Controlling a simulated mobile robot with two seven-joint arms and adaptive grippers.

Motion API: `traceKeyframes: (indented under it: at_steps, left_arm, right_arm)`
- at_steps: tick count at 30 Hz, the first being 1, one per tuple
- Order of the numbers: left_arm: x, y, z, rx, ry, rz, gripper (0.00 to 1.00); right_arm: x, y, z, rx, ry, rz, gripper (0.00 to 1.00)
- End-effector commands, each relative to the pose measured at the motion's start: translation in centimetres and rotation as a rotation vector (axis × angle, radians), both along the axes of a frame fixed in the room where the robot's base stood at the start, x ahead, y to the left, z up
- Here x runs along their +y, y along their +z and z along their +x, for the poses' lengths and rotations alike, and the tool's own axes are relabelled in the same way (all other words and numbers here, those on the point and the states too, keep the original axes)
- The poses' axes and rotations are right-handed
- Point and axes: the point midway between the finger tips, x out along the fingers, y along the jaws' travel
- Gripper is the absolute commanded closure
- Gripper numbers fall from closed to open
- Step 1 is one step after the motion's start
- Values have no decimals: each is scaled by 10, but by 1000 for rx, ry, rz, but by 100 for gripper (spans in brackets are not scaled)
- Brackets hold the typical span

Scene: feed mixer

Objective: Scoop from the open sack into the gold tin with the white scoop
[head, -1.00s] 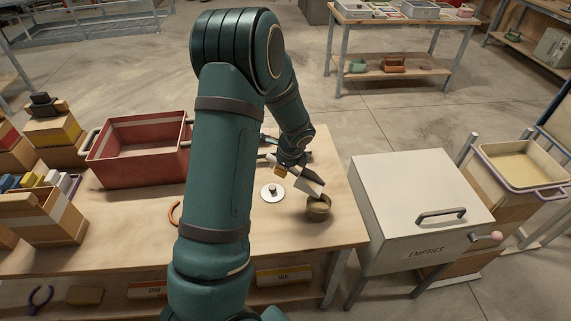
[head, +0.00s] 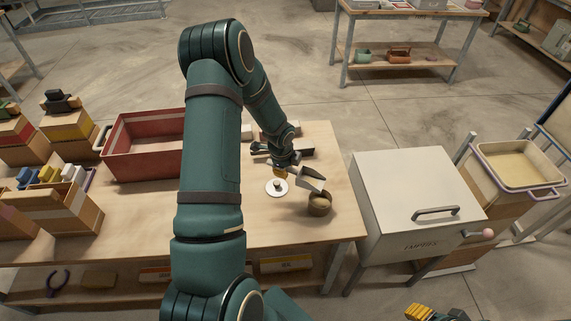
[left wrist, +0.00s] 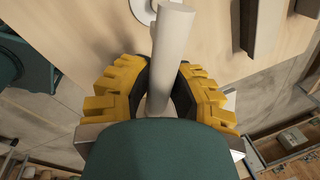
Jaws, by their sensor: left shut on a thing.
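In the left wrist view, the yellow fingers of my left gripper (left wrist: 165,95) are closed around the scoop's pale handle (left wrist: 172,50). My right gripper (head: 437,313) shows only as yellow finger pads at the bottom edge. I cannot make out the open sack.
A red bin (head: 145,160) stands behind my left arm. A white cabinet marked EMPTIES (head: 415,200) stands right of the table (head: 130,225). Bare table lies in front of the tin.

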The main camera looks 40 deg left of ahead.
Motion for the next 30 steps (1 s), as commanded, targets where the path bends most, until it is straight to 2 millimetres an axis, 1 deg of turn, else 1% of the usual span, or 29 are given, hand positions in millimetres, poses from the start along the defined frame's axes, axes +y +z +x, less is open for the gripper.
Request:
traceKeyframes:
  at_steps: [5, 7, 15, 18, 22, 30]
  left_arm:
    - [0, 0, 0, 0, -1, 1, 100]
    - [0, 3, 0, -1, -1, 1, 100]
    - [0, 38, 1, -3, -2, 4, 100]
    - [0, 46, 0, -1, -1, 3, 100]
    - [0, 50, 0, 1, -1, 1, 100]
    - [0, 50, 0, 0, -1, 1, 100]
  right_arm:
    - [0, -1, 0, 0, 0, 0, 53]
    - [0, -1, 0, 0, 0, 0, 53]
    - [0, 0, 0, 0, 0, 0, 53]
    - [0, 0, 0, 0, 0, 0, 53]
    - [0, 0, 0, 0, 0, 0, 53]
    - [0, 0, 0, 0, 0, 0, 53]
